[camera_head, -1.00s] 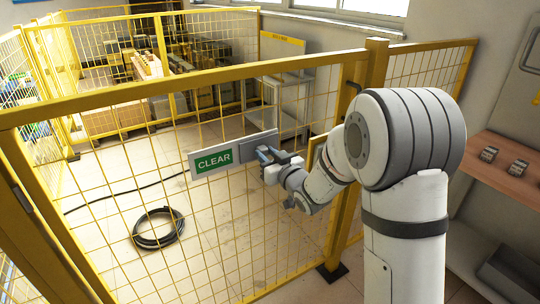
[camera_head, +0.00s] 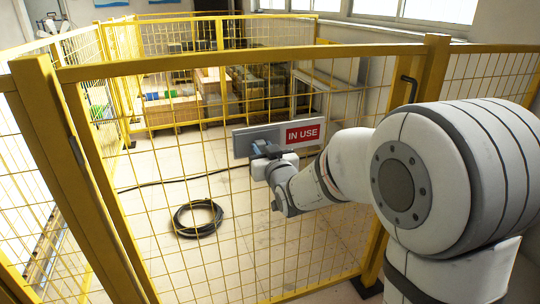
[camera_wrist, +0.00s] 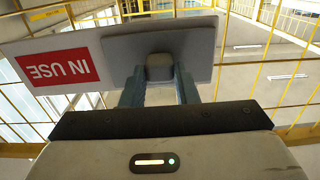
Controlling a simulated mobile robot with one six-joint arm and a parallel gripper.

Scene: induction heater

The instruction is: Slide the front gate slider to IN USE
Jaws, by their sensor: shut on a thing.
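The gate sign (camera_head: 278,137) hangs on the yellow mesh gate and shows a red IN USE panel (camera_head: 303,134) at its right end. The grey slider cover lies over its left part, and no green panel shows. My gripper (camera_head: 266,151) is at the left part of the sign, shut on the slider's knob. In the wrist view the sign (camera_wrist: 110,55) appears upside down, with the red panel (camera_wrist: 57,68) at left. The slider knob (camera_wrist: 159,68) sits between the fingers of my gripper (camera_wrist: 160,88).
The yellow mesh gate (camera_head: 231,63) stands close in front, with its post (camera_head: 428,75) and dark handle at right. Behind it, a coiled black hose (camera_head: 198,217) lies on the floor. Boxes and shelving stand farther back.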

